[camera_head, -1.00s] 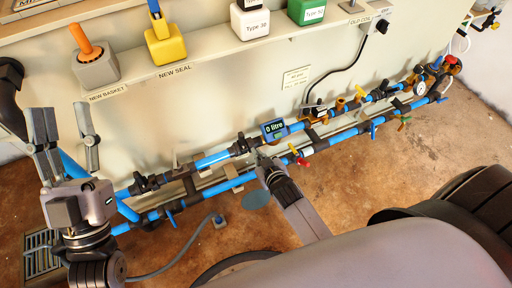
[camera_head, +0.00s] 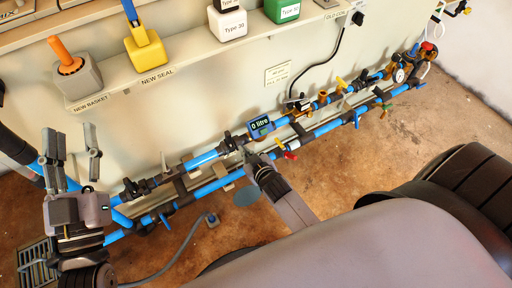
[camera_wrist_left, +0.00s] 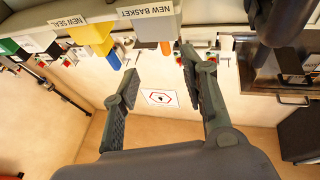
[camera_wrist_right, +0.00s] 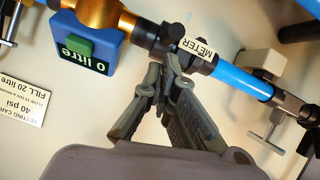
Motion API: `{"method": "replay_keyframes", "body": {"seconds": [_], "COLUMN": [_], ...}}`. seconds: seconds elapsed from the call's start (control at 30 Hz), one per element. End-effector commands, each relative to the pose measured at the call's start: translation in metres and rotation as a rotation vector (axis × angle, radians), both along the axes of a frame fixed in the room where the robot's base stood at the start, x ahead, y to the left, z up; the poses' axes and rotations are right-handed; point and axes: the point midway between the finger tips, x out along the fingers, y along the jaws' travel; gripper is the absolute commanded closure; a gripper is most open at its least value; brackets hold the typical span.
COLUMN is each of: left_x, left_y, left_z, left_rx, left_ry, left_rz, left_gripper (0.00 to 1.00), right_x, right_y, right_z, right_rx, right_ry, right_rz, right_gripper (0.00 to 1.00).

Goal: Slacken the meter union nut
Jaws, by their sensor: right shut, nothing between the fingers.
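The meter, a blue box reading 0 litre, sits on the upper pipe run in the head view (camera_head: 261,126) and at upper left in the right wrist view (camera_wrist_right: 89,50). Beside it is a black union fitting (camera_wrist_right: 158,38) next to a tag reading METER (camera_wrist_right: 198,48); I take this as the meter union nut. My right gripper (camera_wrist_right: 163,70) is shut and empty, its fingertips just below this fitting in the right wrist view; contact cannot be told. In the head view it (camera_head: 250,158) partly hides the pipe. My left gripper (camera_wrist_left: 158,65) is open and empty, far left of the meter.
A shelf (camera_head: 190,58) with a grey basket holder (camera_head: 77,76), a yellow seal holder (camera_head: 146,53) and type blocks runs above. A lower blue pipe (camera_head: 330,126) with valves runs in front. A clamp (camera_wrist_right: 268,135) stands right of the fitting. The floor is open below.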

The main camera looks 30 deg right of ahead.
Motion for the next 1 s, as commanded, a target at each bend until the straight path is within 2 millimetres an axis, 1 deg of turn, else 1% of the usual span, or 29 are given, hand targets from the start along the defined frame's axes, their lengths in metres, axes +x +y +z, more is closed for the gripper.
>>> {"method": "replay_keyframes", "body": {"seconds": [0.03,0.2,0.37,0.57,0.7,0.73,0.87,1.0], "left_x": [0.003,0.009,0.007,-0.004,-0.017,-0.021,-0.039,-0.062], "left_y": [0.001,0.004,0.009,0.018,0.025,0.027,0.035,0.044], "left_z": [-0.007,-0.040,-0.073,-0.112,-0.138,-0.144,-0.165,-0.186], "left_rx": [0.015,0.064,0.108,0.161,0.197,0.204,0.236,0.269], "left_ry": [0.053,0.235,0.406,0.620,0.770,0.803,0.943,1.093], "left_rz": [0.003,0.014,0.024,0.039,0.047,0.048,0.058,0.067], "left_gripper": [0.60,0.60,0.60,0.60,0.60,0.60,0.60,0.60], "right_x": [0.001,0.003,0.004,0.006,0.008,0.001,-0.016,-0.036], "right_y": [-0.001,-0.002,-0.002,-0.003,-0.004,-0.004,-0.004,-0.003], "right_z": [0.005,0.012,0.018,0.027,0.033,0.032,0.037,0.043], "right_rx": [0.000,-0.001,-0.001,-0.001,-0.001,0.000,0.000,0.000], "right_ry": [0.000,0.000,0.001,0.001,0.000,0.004,0.004,0.003], "right_rz": [0.000,0.000,0.000,0.000,0.000,0.000,0.000,0.000], "right_gripper": [1.00,1.00,1.00,1.00,1.00,1.00,1.00,1.00]}}
